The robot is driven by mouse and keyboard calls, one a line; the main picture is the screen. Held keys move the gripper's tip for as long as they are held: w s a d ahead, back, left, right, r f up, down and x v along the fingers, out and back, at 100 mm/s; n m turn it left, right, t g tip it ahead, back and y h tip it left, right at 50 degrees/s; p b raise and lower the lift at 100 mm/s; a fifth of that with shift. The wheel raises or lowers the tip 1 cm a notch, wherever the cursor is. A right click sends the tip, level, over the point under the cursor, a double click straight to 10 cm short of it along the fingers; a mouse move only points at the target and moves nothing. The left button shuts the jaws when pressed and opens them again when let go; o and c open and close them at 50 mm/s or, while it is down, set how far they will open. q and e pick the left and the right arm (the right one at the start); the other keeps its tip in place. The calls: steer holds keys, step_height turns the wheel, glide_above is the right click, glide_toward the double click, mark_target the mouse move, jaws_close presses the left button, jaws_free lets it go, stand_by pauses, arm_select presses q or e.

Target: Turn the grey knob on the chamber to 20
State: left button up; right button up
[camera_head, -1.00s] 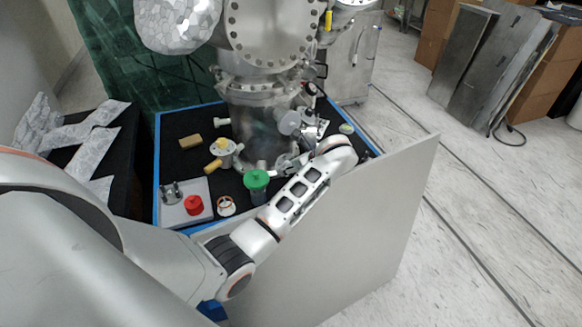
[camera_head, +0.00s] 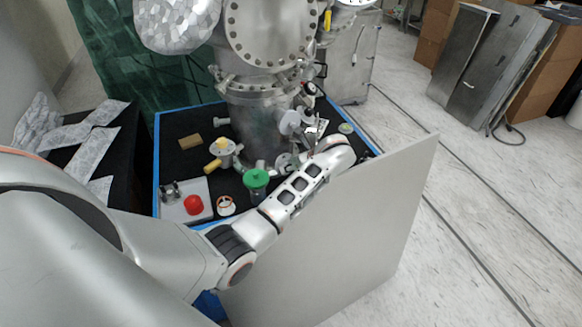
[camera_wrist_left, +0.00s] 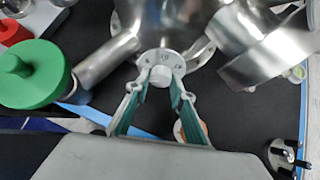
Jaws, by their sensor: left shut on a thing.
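The chamber (camera_head: 258,125) is a tall steel vessel with bolted flanges, standing on a black, blue-edged table. In the left wrist view the small grey knob (camera_wrist_left: 160,76) sits in front of a round, marked dial plate (camera_wrist_left: 166,59) at the end of a steel tube. The marks are too small to read surely. My left gripper (camera_wrist_left: 160,80) has its two green-padded fingers closed around the knob, one on each side. In the head view my left arm reaches across to the chamber's right side, and its wrist hides much of the gripper and knob. My right gripper is not in view.
A yellow-handled valve (camera_head: 222,155) and a tan block (camera_head: 190,142) stand farther left.

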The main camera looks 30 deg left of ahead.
arm_select(q)
steer(key=shift+m+g+y, duration=0.3)
steer(key=shift+m+g, duration=0.2)
steer(key=shift+m, duration=0.6)
steer(key=o, duration=1.1)
steer(key=shift+d+r, duration=0.1)
steer(key=shift+d, duration=0.05)
steer(key=v, duration=1.1)
steer(key=shift+d+r, duration=0.2)
steer(key=shift+d, duration=0.05)
